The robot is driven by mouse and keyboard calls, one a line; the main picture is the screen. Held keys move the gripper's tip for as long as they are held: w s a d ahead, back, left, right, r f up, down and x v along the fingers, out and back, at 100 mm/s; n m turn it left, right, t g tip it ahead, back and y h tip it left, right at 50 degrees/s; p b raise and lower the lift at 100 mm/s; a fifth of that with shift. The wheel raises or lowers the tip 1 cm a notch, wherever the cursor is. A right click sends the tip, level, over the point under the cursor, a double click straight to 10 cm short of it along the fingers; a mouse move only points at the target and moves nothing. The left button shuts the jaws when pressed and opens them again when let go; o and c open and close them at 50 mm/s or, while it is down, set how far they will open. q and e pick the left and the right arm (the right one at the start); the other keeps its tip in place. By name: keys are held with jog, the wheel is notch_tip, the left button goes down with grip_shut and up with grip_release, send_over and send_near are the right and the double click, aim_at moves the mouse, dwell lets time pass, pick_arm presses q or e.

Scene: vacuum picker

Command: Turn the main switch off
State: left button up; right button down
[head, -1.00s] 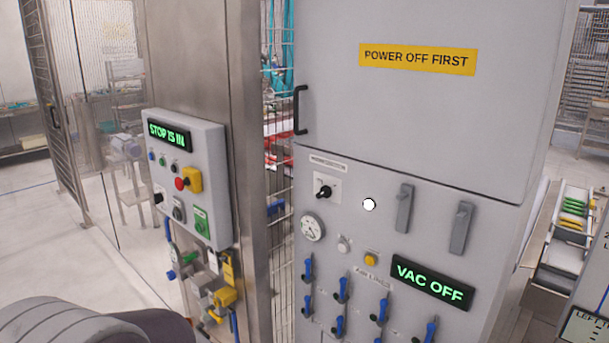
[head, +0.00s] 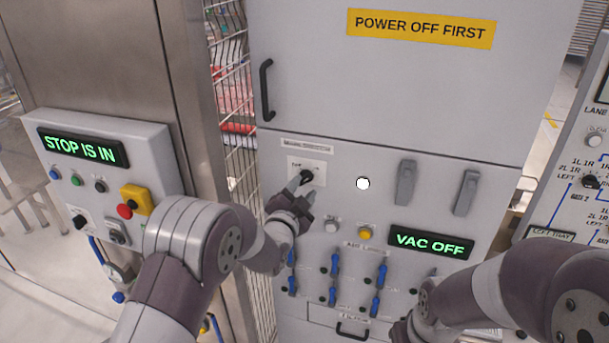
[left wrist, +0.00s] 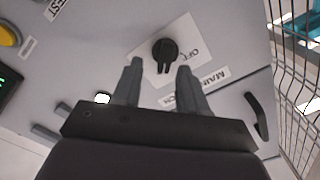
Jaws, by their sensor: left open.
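The main switch (head: 307,176) is a black rotary knob on a white plate on the grey cabinet (head: 400,100). In the left wrist view the knob (left wrist: 165,52) sits just beyond and between my fingertips, beside a plate lettered "OFF" and a "MAIN" label. My left gripper (head: 300,188) is at the switch in the head view. Its two fingers (left wrist: 158,65) are apart with nothing between them, and I cannot tell whether they touch the knob. My right arm (head: 500,290) comes in at the lower right; its gripper is not clearly visible.
A display (head: 431,242) reads "VAC OFF". Blue valve levers (head: 334,265) hang below the switch. Two grey latches (head: 405,183) are to its right. A control box (head: 100,165) with a "STOP IS IN" display and red button stands left. A black door handle (head: 266,90) is above left.

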pick_arm(q)
jog(key=shift+w+a, duration=0.2)
jog(key=shift+w, duration=0.9)
jog(key=shift+w+d, duration=0.1)
jog(key=shift+d, duration=0.15)
jog(key=c, duration=0.4)
jog(key=shift+a+f, duration=0.1)
grip_shut()
pick_arm(e)
jog(key=shift+a+r, duration=0.35)
jog(key=shift+r, duration=0.2)
jog(key=shift+f, duration=0.1)
